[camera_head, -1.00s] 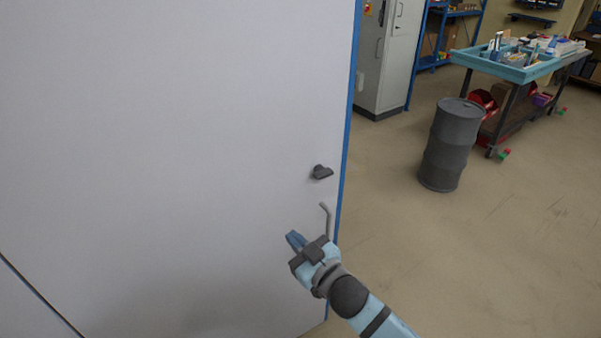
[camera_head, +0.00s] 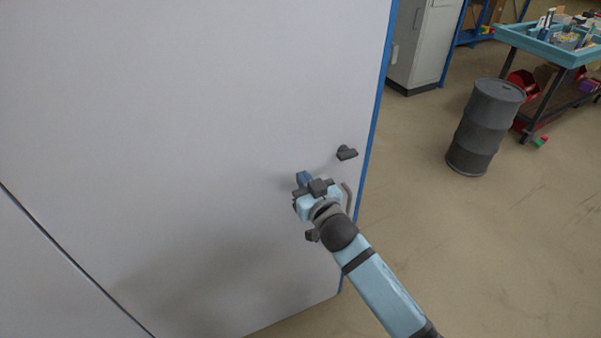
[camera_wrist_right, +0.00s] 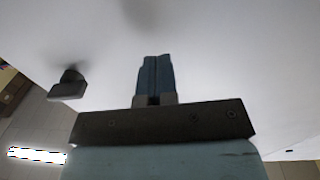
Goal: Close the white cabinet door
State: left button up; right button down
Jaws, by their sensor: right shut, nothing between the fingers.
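The white cabinet door (camera_head: 200,110) fills the left and middle of the head view, with a blue edge on its right side. A dark knob (camera_head: 347,153) and a grey bent handle (camera_head: 347,197) are near that edge. My right gripper (camera_head: 303,178) is shut and empty, with its fingertips at the door's face, left of and below the knob; I cannot tell for sure if they touch. In the right wrist view the shut blue fingers (camera_wrist_right: 155,75) point at the white surface, and the knob (camera_wrist_right: 68,86) is to their left. My left gripper is not in view.
A dark seam (camera_head: 75,262) runs at lower left beside another white panel (camera_head: 50,290). A grey barrel (camera_head: 485,127) and a blue-topped cart (camera_head: 560,50) with items stand at upper right. A grey cabinet (camera_head: 425,45) stands behind.

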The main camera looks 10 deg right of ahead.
jog(key=shift+x, duration=0.9)
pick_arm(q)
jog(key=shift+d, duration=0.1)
pick_arm(e)
jog(key=shift+w, duration=0.1)
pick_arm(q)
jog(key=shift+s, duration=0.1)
